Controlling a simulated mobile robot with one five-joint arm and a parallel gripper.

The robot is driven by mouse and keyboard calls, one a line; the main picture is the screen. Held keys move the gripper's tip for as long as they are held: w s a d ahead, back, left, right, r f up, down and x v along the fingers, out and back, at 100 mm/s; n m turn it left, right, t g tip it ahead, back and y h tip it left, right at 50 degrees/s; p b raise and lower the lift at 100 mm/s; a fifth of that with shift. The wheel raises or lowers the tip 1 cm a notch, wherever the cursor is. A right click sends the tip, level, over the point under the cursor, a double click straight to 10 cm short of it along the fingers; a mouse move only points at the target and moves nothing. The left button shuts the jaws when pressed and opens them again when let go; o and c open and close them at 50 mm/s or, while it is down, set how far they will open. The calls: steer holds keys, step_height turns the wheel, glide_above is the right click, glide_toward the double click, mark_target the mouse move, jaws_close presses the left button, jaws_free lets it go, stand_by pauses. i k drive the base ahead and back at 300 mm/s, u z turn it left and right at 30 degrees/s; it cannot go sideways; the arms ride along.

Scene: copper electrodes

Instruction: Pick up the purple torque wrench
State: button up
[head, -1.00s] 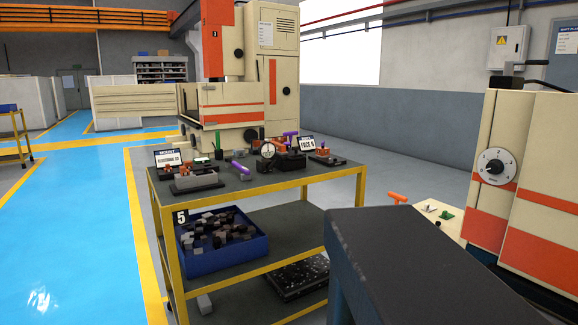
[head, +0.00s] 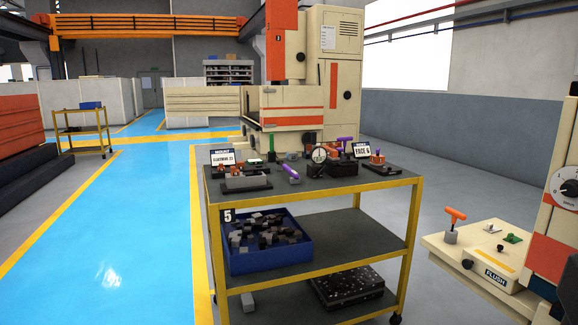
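A purple tool (head: 290,173) lies on the dark top of the yellow-framed cart (head: 330,190), left of a round dial gauge (head: 319,154). It looks like a short thick purple handle lying at a slant, and I cannot make out its finer shape. A second purple piece (head: 345,142) shows behind the dial gauge, partly hidden, and I cannot tell which one is the torque wrench. The cart stands ahead of me, some distance away. My gripper is not in view.
The cart top also holds small fixtures and two signs, one reading FACE 6 (head: 361,150). A blue bin (head: 268,262) of dark blocks sits on its middle shelf. A cream machine (head: 490,262) stands at right. The blue floor (head: 110,230) at left is open.

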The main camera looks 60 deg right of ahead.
mark_target(281, 165)
steer(key=z, duration=0.5)
steer(key=i, duration=1.45)
steer(key=z, duration=0.25)
